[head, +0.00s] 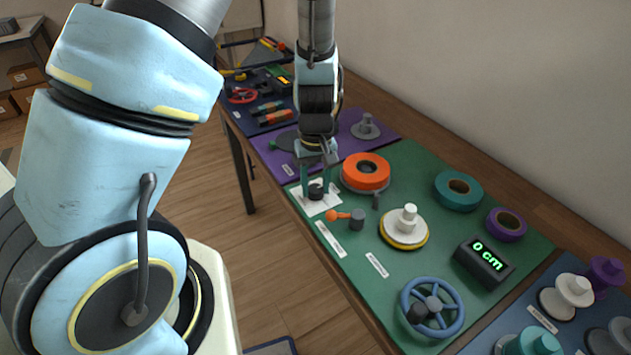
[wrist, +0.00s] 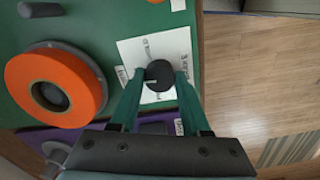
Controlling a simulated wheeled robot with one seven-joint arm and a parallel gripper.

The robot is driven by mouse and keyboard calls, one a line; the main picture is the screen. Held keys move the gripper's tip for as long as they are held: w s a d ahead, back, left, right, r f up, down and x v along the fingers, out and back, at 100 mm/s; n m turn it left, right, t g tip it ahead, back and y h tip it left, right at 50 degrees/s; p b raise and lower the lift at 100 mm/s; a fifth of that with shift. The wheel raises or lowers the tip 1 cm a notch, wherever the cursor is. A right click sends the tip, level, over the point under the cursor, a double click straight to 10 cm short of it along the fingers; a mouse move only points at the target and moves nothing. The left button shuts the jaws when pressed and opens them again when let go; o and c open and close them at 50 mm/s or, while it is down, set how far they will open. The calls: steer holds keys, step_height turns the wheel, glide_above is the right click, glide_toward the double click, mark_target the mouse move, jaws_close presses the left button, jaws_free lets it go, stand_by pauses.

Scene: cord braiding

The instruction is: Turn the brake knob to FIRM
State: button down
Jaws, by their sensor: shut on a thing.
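The brake knob (head: 316,191) is a small round black knob on a white label plate (head: 308,206) near the left edge of the green mat. In the wrist view the knob (wrist: 159,74) shows a pale pointer line toward its left side. The print on the plate (wrist: 178,45) is too small to read, so I cannot tell which setting it points to. My gripper (head: 316,182) reaches down from above, its two teal fingers on either side of the knob. The fingers (wrist: 158,80) are shut on the knob.
An orange spool (head: 366,171) stands close to the right of my gripper. An orange-handled lever (head: 338,214), a white-and-yellow spool (head: 404,228), a blue handwheel (head: 432,307) and a display reading 0 cm (head: 484,260) sit on the green mat (head: 420,165). Floor lies beyond its left edge.

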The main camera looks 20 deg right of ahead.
mark_target(316, 188)
steer(key=shift+n, duration=0.6)
steer(key=shift+c, duration=1.9)
jaws_free()
step_height(316, 188, up, 11)
steer(key=shift+f, duration=0.1)
steer(key=a+r, duration=0.3)
steer(key=a, duration=0.9)
steer(key=w+a+r+m+t, duration=0.1)
steer(key=a+r, duration=0.2)
steer(key=a, duration=1)
steer(key=shift+a+t, duration=0.2)
steer(key=shift+t, duration=0.1)
